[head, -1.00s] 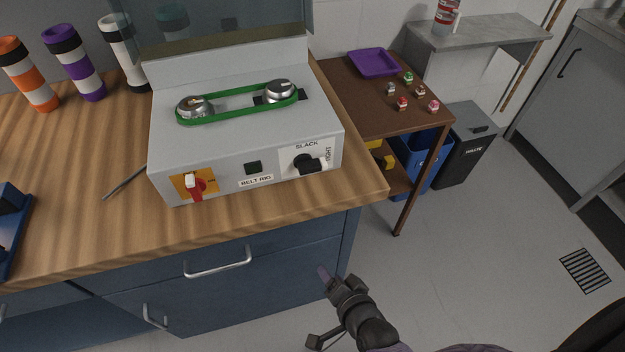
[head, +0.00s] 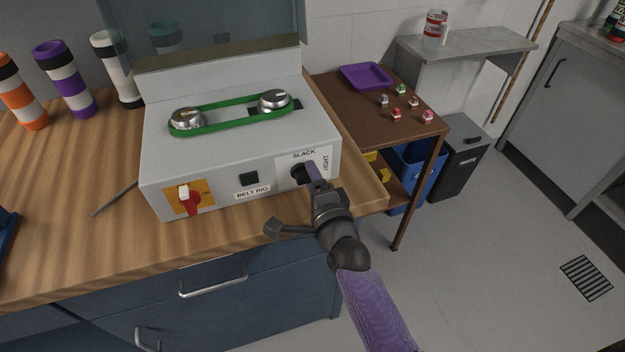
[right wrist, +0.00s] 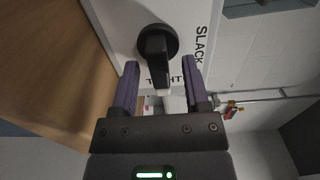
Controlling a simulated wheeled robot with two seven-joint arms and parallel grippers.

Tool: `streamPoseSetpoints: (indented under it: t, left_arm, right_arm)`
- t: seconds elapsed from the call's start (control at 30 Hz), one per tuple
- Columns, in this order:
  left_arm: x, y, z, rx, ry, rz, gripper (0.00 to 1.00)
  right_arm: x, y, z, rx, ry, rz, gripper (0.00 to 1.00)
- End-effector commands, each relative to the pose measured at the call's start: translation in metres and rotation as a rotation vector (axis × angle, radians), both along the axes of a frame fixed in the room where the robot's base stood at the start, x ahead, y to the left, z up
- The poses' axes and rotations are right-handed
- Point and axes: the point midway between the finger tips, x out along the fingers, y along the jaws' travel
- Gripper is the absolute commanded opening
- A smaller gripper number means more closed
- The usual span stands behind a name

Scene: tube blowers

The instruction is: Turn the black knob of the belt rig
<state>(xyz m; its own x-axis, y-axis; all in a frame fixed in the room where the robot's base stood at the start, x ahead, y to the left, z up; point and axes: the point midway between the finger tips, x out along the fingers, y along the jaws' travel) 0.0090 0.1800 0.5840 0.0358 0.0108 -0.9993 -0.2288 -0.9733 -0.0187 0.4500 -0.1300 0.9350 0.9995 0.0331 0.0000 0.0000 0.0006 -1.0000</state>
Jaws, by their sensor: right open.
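The belt rig (head: 225,155) is a light grey box on the wooden worktop, with a green belt (head: 232,115) around two silver pulleys on top. Its black knob (head: 297,173) is on the front panel at the right, beside the labels SLACK and TIGHT, partly hidden by my gripper in the head view. My right gripper (head: 314,178) is right in front of the knob. In the right wrist view the knob (right wrist: 157,45) lies just beyond the two open purple fingers (right wrist: 160,85), in line with the gap, its white-tipped bar pointing towards TIGHT. My left gripper is not in view.
A red switch on a yellow plate (head: 188,198) and a dark square button (head: 248,179) share the front panel. Striped tubes (head: 66,80) stand at the back left. A brown side table (head: 365,110) with a purple tray (head: 367,76) stands to the right.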

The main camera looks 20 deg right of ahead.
Motion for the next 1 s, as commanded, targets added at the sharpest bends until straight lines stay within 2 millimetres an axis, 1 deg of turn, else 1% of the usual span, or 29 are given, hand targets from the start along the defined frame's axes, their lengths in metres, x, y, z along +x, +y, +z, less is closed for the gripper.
streamPoseSetpoints:
  t: [0.07, 0.17, 0.2, 0.27, 0.3, 0.33, 0.37, 0.77, 1.0]
  left_arm:
    - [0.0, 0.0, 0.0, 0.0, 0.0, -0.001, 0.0]
    - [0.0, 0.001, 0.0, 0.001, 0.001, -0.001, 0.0]
    - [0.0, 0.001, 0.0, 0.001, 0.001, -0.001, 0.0]
    - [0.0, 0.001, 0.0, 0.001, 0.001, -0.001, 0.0]
    - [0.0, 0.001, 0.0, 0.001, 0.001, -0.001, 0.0]
    - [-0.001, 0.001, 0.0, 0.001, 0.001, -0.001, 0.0]
    - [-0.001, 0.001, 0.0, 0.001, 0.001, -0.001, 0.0]
    - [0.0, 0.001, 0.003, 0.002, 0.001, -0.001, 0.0]
    - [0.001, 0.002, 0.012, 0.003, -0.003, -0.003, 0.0]
  right_arm:
    - [0.0, 0.0, 0.0, 0.0, 0.0, 0.0, 0.59]
    - [0.0, 0.0, 0.0, 0.0, 0.0, 0.0, 0.4]
    - [0.0, 0.0, 0.0, -0.001, 0.0, 0.0, 0.31]
    - [0.0, 0.0, 0.0, -0.001, 0.0, 0.0, 0.19]
    - [0.0, 0.0, 0.0, -0.001, 0.0, 0.0, 0.1]
    - [0.0, 0.0, 0.0, -0.001, 0.0, 0.0, 0.04]
    - [-0.001, 0.0, 0.0, -0.001, 0.001, 0.0, 0.0]
    - [-0.001, 0.0, 0.001, -0.027, 0.0, 0.001, 0.0]
    - [-0.001, 0.001, 0.004, -0.155, -0.003, 0.003, 0.0]
